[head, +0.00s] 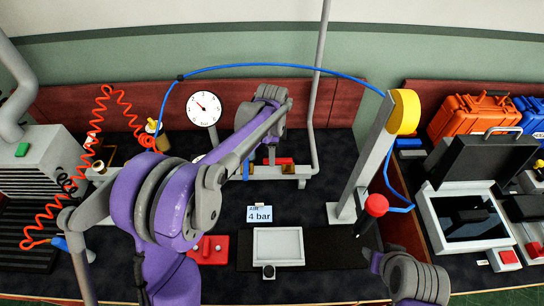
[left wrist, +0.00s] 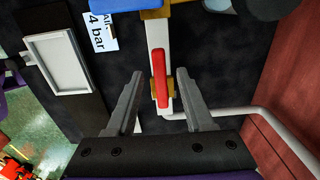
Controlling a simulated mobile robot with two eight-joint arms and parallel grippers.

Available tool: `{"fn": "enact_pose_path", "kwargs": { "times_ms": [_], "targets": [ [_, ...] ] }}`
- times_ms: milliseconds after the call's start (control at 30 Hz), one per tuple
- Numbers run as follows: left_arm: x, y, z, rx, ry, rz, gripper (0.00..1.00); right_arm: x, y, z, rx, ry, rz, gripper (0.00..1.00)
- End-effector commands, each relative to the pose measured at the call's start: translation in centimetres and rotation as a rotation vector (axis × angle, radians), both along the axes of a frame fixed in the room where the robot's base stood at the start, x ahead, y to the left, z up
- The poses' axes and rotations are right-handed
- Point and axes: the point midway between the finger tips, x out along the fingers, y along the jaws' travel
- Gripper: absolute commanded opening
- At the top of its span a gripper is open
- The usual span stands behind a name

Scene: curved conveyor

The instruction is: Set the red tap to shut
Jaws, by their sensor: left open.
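The red tap (left wrist: 161,78) has a long red handle on a brass body, set on a pale pipe (left wrist: 158,33). Its handle lies along the pipe. In the head view the red handle (head: 285,161) shows at the back of the bench, partly behind my left arm. My left gripper (left wrist: 160,76) is open, with one finger on each side of the handle and a gap on both sides. Whether the fingertips are at the handle's height is hard to tell. In the head view my left fingers are largely hidden by the arm. My right gripper does not show.
A pressure gauge (head: 203,108) stands left of the tap. A "4 bar" card (head: 259,215) and a pale framed tray (head: 278,246) lie in front. A red knob (head: 376,205) and a post with a yellow disc (head: 404,111) stand to the right. A coiled red hose (head: 107,94) hangs left.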

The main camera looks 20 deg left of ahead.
Motion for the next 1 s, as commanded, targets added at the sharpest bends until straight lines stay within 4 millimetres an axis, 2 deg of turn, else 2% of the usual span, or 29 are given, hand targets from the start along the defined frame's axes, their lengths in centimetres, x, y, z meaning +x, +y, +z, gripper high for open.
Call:
{"fn": "enact_pose_path", "kwargs": {
  "times_ms": [200,467,500,700,800,1000],
  "targets": [
    [0.0,0.0,-1.8,0.000,0.000,0.001,0.53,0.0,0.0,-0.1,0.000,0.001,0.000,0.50],
    [0.0,0.0,-2.0,0.000,0.000,0.001,0.53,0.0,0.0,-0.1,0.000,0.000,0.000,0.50],
    [0.0,0.0,-2.0,0.000,0.000,0.001,0.51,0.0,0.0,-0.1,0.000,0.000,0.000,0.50],
    [0.0,0.0,-2.0,0.000,0.000,0.001,0.15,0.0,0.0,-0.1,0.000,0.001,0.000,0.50],
    [0.0,0.0,-1.9,0.000,0.000,0.001,0.00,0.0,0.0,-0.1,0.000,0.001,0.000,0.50],
    [0.0,0.0,-1.9,0.000,-0.001,0.001,0.00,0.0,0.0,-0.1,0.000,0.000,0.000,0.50]
  ]
}}
